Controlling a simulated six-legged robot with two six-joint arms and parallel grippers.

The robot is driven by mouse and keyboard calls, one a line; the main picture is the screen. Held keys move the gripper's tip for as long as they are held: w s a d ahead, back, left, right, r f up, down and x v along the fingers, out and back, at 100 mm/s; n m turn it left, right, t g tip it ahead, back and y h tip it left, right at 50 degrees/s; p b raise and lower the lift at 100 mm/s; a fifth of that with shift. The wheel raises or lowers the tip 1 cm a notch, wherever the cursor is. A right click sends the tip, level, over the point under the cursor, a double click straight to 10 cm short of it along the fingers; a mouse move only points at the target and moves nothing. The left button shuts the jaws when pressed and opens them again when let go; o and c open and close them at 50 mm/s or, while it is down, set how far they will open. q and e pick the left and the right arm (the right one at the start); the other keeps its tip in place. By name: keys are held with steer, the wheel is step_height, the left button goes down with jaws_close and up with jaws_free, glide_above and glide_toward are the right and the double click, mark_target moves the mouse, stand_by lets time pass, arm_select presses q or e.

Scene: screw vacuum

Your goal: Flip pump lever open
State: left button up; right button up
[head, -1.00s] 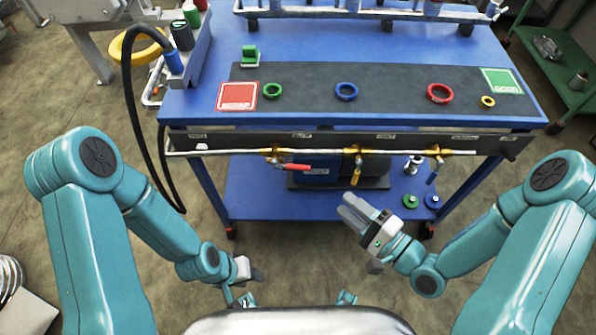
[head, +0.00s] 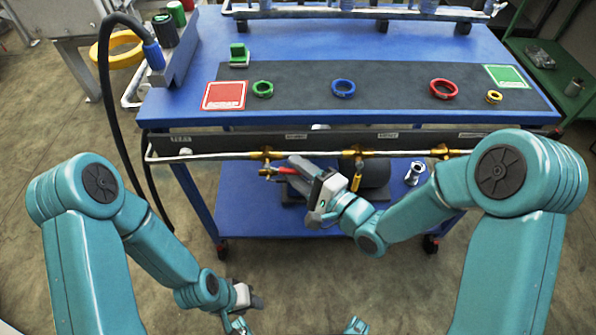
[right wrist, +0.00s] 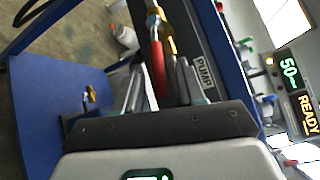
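The pump lever (head: 287,170) is a red handle on a brass valve (head: 266,154) under the front rail of the blue cart, partly hidden by my right gripper in the head view. My right gripper (head: 293,168) reaches in from the right at the lever. In the right wrist view the red lever (right wrist: 157,68) stands between the two open fingers (right wrist: 160,85), beside the PUMP label (right wrist: 203,76). The fingers do not look closed on it; contact is unclear. My left gripper (head: 246,298) is low, in front of the cart; its fingers are not clear.
Other brass valves (head: 352,158) sit along the same rail (head: 215,155) to the right. Green (head: 263,89), blue (head: 343,88) and red rings (head: 443,88) lie on the dark mat above. A black hose (head: 104,100) hangs at the cart's left. Floor before the cart is clear.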

steer(key=shift+w+a, duration=0.1)
jaws_close()
steer(key=shift+r+n+g+h+p, duration=0.45)
steer(key=shift+r+p, duration=0.3)
steer(key=shift+p, duration=0.35)
steer(key=shift+n, duration=0.25)
steer(key=shift+f+h, duration=0.15)
steer(key=shift+h, duration=0.1)
jaws_free()
